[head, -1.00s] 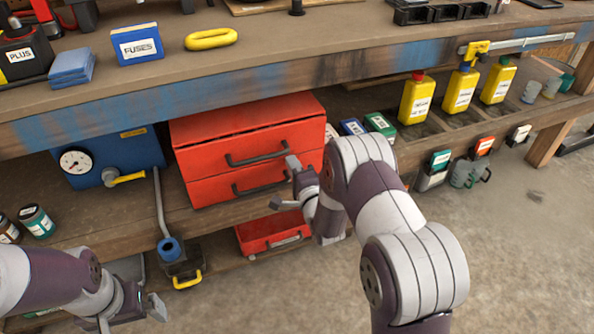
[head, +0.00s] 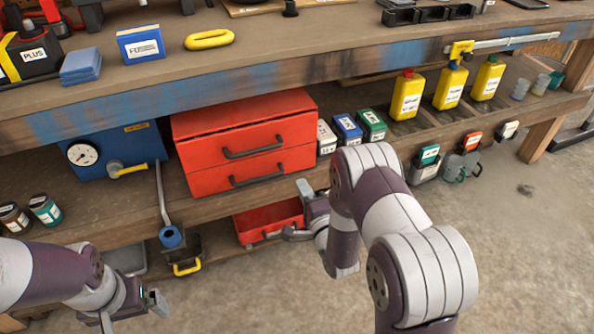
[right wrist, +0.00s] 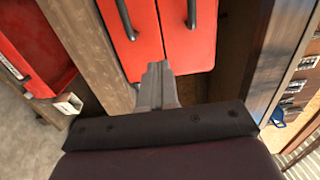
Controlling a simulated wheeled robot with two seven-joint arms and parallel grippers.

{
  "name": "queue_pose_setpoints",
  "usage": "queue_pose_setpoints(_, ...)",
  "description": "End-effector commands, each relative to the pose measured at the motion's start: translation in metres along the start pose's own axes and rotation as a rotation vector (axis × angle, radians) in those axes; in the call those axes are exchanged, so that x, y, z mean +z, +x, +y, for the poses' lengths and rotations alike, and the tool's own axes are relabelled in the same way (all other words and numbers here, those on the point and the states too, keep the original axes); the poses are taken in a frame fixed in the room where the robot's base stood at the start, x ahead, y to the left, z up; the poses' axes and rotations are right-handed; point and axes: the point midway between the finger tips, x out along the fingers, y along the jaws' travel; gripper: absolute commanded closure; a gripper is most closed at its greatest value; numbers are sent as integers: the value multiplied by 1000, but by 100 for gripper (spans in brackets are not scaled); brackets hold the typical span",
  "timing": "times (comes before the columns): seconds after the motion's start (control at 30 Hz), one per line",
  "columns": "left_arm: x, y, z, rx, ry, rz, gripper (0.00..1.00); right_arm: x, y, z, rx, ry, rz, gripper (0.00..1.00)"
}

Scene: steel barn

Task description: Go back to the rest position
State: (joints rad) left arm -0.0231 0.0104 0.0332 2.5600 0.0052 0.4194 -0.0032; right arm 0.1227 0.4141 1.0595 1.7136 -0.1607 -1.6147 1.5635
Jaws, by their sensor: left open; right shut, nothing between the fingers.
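My left gripper (head: 132,308) is low at the left in the head view, open and empty, in front of the lower shelf. My right gripper (head: 308,207) is near the middle of the head view, in front of the red drawer unit (head: 244,150) and apart from it. In the right wrist view its fingers (right wrist: 157,75) are together with nothing between them, and the red drawer fronts (right wrist: 146,35) show behind. Both drawers look shut. Part of the right gripper is hidden by my own forearm in the head view.
The wooden bench top (head: 310,38) runs across above the shelf. An open red box (head: 268,222) sits below the drawers. A blue gauge box (head: 118,150) stands left of them. Yellow bottles (head: 450,87) stand at the right.

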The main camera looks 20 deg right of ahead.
Motion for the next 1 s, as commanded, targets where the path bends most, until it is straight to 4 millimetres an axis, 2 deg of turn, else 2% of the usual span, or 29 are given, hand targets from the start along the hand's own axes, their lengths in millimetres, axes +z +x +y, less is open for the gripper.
queue_pose_setpoints(0.13,-1,-5,0,0,0,-1,0,0,-15,0,2,0,2,100)
queue_pose_setpoints(0.27,0,-5,0,0,0,-1,0,0,-18,1,1,-8,1,100)
queue_pose_setpoints(0.33,0,-5,0,0,0,-1,0,0,-18,9,41,-83,-1,100)
queue_pose_setpoints(0.37,0,-5,0,0,0,-1,0,0,-19,22,101,-145,-6,100)
queue_pose_setpoints(0.4,0,-5,0,0,0,-1,0,0,-26,45,218,-240,-21,100)
queue_pose_setpoints(0.5,0,-5,0,0,0,-1,0,-3,-57,98,594,-540,-146,100)
queue_pose_setpoints(0.6,0,-5,0,0,0,-1,0,-3,-97,108,907,-810,-389,100)
queue_pose_setpoints(0.67,0,-5,0,0,0,-1,0,0,-123,99,1036,-922,-551,100)
queue_pose_setpoints(0.77,0,-5,0,0,0,-1,0,7,-165,72,1176,-1047,-814,100)
queue_pose_setpoints(0.87,0,-5,0,0,0,-1,0,16,-204,33,1242,-1123,-1051,100)
queue_pose_setpoints(0.9,0,-5,0,0,0,-1,0,21,-218,15,1250,-1145,-1129,100)
queue_pose_setpoints(0.97,0,-5,0,0,0,-1,0,28,-232,-12,1239,-1170,-1187,100)
queue_pose_setpoints(1.0,0,-5,0,0,0,0,0,32,-230,-30,1200,-1198,-1160,100)
